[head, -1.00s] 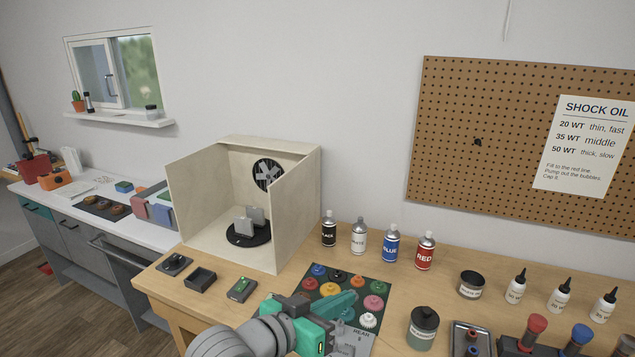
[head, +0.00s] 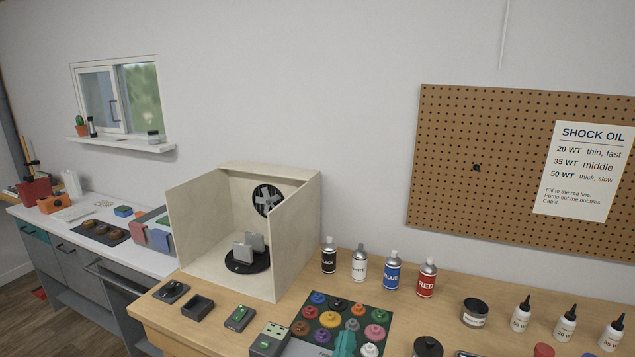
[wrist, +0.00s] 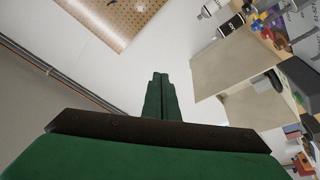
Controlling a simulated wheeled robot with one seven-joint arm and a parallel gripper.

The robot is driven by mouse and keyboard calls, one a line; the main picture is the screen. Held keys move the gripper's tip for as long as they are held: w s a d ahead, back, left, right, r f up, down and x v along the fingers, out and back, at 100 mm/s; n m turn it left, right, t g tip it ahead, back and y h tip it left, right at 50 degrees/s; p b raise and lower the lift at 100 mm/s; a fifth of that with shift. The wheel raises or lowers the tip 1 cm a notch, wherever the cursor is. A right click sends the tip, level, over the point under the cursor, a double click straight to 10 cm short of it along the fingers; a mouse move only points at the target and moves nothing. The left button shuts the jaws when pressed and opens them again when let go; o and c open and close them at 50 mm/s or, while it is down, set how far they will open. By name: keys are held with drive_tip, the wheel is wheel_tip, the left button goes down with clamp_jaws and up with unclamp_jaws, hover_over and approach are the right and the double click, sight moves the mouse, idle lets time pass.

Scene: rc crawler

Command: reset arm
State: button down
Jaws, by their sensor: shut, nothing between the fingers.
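My gripper (wrist: 160,78) shows in the wrist view with its two green fingers together and nothing between them. It points toward the bare wall. The rest of my arm is out of the head view.
A spray booth (head: 300,240) with a fan and turntable stands left of the gear mat. Spray cans, including a red one (head: 427,279), and oil bottles (head: 521,314) stand along the back. A grey device (head: 270,340) sits near the front edge. A pegboard (head: 450,150) hangs behind.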

drive_tip(key=s+a+f+n+g+y, duration=0.1)
drive_tip(key=s+f+n+g+y, duration=0.35)
drive_tip(key=s+f, duration=1.2)
drive_tip(key=s+a+f+m, duration=0.2)
drive_tip(key=s+f+m, duration=0.1)
drive_tip(key=s, duration=0.6)
drive_tip(key=s+a+f+m, duration=0.2)
drive_tip(key=s+f+m, duration=0.2)
drive_tip(key=s, duration=0.6)
drive_tip(key=shift+s+f+m+y, duration=0.25)
drive_tip(key=shift+m+y, duration=0.2)
drive_tip(key=shift+m, duration=0.7)
